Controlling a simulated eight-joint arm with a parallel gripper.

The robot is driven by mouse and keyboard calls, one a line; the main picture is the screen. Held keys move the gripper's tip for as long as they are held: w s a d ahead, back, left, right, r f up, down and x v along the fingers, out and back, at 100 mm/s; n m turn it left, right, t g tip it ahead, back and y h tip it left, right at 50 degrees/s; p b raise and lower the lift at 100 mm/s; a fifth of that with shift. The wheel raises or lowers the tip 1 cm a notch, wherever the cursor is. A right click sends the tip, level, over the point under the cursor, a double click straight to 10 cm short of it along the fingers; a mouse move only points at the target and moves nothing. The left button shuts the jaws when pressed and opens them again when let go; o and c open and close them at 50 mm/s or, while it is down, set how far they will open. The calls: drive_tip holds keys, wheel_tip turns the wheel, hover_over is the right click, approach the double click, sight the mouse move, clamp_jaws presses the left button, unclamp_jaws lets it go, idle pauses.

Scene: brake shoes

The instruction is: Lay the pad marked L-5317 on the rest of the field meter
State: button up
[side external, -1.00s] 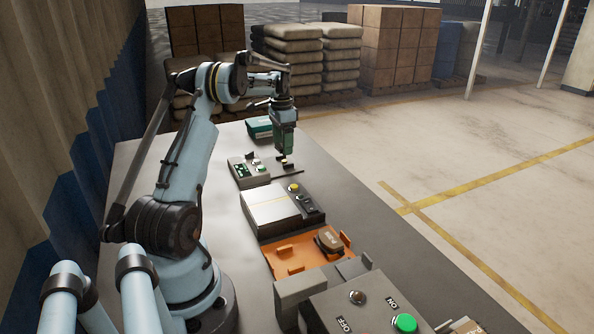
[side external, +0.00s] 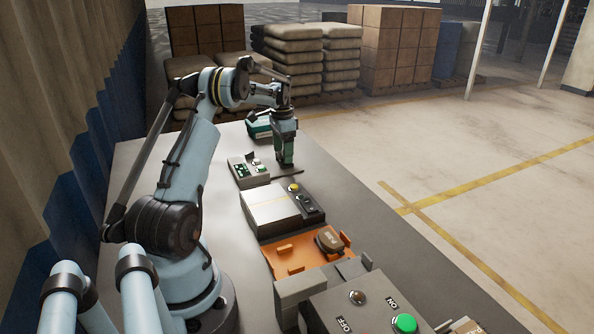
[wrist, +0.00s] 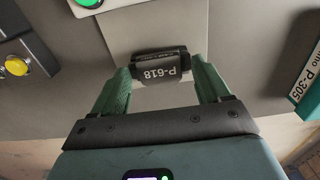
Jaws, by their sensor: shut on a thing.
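My gripper (side external: 286,164) is low over the far part of the table, at the front of a small box with a green panel (side external: 243,169). I cannot read L-5317 anywhere. A brown pad (side external: 330,239) is on an orange tray (side external: 286,268), its marking too small to read. Which device is the field meter is not clear.
A pale-topped device with a yellow button (side external: 294,187) stands nearer the camera. A teal box (side external: 259,128), labelled P-305 in the wrist view (wrist: 307,84), is behind the gripper. A grey box with a green button (side external: 404,323) is in front.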

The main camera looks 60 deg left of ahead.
drive_tip(key=shift+f, duration=0.35)
drive_tip(key=o, duration=1.1)
